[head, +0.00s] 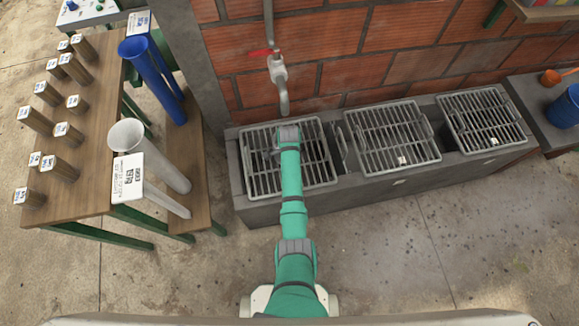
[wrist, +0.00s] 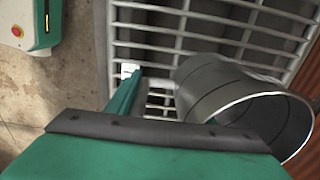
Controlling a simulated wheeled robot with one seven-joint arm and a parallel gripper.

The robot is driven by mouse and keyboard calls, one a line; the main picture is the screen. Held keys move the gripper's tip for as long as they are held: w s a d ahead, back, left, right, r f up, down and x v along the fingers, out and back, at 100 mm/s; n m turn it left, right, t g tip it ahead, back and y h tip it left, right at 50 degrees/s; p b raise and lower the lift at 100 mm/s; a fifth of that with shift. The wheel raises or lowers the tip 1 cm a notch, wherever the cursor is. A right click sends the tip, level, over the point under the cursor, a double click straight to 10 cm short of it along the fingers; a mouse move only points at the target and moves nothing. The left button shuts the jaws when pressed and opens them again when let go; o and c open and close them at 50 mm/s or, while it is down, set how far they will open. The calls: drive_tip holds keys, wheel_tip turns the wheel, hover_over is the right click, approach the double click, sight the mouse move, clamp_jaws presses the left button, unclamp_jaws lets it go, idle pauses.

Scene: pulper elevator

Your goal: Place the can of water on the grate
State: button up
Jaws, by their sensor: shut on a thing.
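A grey metal can (wrist: 205,85) shows in the wrist view. It is cylindrical and lies tilted in the picture, with its open round mouth towards the lower right. I cannot make out water in it. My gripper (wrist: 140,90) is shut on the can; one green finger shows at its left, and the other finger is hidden. The bars of a grate (wrist: 180,22) show behind the can. In the head view my gripper (head: 287,135) is over the left grate (head: 262,180), and my arm hides the can. I cannot tell whether the can touches the bars.
A tap (head: 278,72) with a red handle hangs on the brick wall behind the left grate. A middle grate (head: 385,135) and a right grate (head: 480,115) sit in the same concrete trough. A wooden table (head: 85,120) with several brown blocks stands at the left.

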drive_tip(key=o, duration=1.6)
drive_tip(key=shift+f, duration=0.1)
wheel_tip(320, 180, up, 12)
drive_tip(key=shift+r, duration=0.15)
